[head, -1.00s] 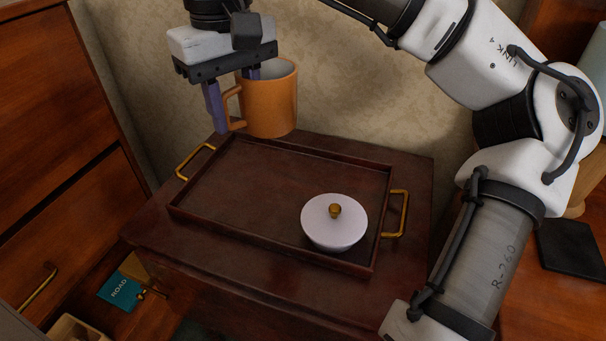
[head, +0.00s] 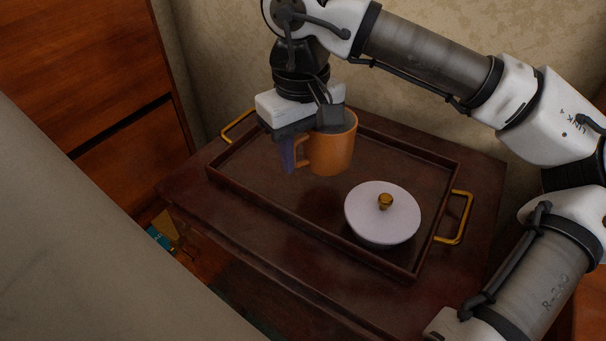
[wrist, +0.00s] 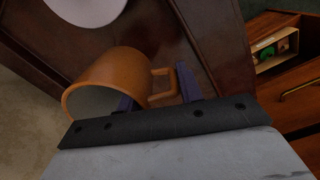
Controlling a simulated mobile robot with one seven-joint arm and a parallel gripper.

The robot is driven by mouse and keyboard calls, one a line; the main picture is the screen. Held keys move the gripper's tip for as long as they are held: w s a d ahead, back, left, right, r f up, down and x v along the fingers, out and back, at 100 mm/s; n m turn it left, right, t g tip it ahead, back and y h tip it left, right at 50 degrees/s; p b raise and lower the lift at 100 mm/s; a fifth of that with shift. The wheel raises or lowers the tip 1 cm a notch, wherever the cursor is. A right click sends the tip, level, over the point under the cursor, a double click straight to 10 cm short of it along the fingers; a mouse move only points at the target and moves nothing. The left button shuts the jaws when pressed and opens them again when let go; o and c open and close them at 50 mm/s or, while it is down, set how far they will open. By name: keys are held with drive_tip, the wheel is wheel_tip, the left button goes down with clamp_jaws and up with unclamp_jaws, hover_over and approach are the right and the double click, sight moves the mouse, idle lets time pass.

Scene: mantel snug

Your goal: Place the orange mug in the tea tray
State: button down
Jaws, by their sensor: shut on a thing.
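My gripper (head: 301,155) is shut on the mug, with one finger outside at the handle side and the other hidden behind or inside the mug. I cannot tell whether the mug's base touches the tray floor. The wrist view also shows the mug (wrist: 112,75) beside my fingers (wrist: 160,92), with its handle between them. The tray has brass handles at its two ends.
A white lidded dish (head: 382,212) with a brass knob stands in the tray's right front part. The tray rests on a dark wooden cabinet (head: 480,190) against the wall. The tray's middle and left front are clear. A pale grey surface (head: 90,240) blocks the lower left.

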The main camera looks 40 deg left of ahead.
sight(302, 163)
drive_tip(key=shift+f+b, duration=0.3)
drive_tip(key=shift+f, duration=2.15)
drive_tip(key=shift+f, duration=0.1)
drive_tip(key=shift+f, duration=0.15)
drive_tip(key=c, duration=0.9)
unclamp_jaws()
wheel_tip(302, 163, up, 12)
drive_tip(key=shift+r+p, duration=0.25)
drive_tip(key=shift+p, duration=0.65)
